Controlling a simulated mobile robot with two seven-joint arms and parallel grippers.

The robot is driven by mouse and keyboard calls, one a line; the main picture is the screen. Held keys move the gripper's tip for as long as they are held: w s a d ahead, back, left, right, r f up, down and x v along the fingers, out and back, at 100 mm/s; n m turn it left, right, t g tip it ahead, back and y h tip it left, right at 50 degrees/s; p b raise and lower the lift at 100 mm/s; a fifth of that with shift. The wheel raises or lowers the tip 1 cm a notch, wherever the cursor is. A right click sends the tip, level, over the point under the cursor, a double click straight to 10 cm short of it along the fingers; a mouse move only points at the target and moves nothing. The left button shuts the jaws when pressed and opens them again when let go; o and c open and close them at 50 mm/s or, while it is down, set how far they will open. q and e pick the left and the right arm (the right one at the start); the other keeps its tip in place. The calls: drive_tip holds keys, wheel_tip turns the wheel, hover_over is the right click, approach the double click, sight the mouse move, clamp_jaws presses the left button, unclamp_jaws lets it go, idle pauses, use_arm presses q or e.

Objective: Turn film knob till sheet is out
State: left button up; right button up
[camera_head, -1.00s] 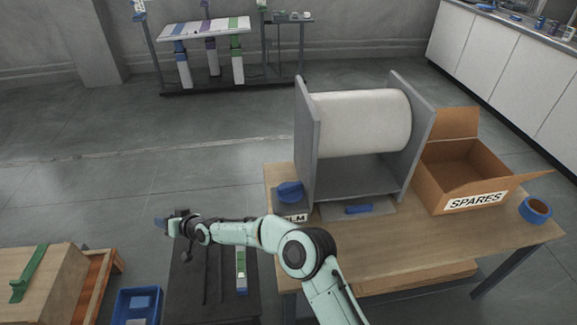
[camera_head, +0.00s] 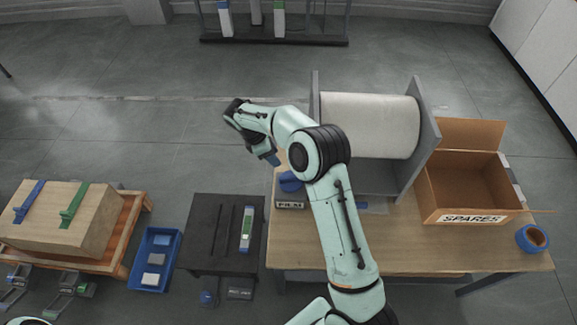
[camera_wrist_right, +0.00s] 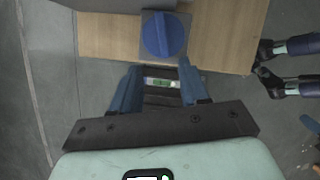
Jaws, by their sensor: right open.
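The round blue film knob (camera_head: 290,182) sits on a grey base labelled FILM at the table's left edge. In the right wrist view the knob (camera_wrist_right: 163,35) shows from above with a raised bar across it. A white film roll (camera_head: 370,125) hangs between two grey side plates. My left gripper is not in view.
A SPARES carton (camera_head: 470,219) and a tape roll (camera_head: 533,238) stand on the right of the wooden table (camera_head: 420,255). A dark table (camera_head: 205,235) with a green-and-white piece, a blue bin (camera_head: 135,273) and a wooden crate (camera_head: 50,235) are on the left.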

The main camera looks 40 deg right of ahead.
sight(288, 176)
drive_tip(key=x, duration=0.6)
drive_tip(key=b+x, duration=0.1)
drive_tip(key=x, duration=0.6)
drive_tip(key=shift+s+a+f, duration=0.1)
drive_tip(key=shift+s+f, duration=0.1)
drive_tip(key=shift+s, duration=0.05)
clamp_jaws()
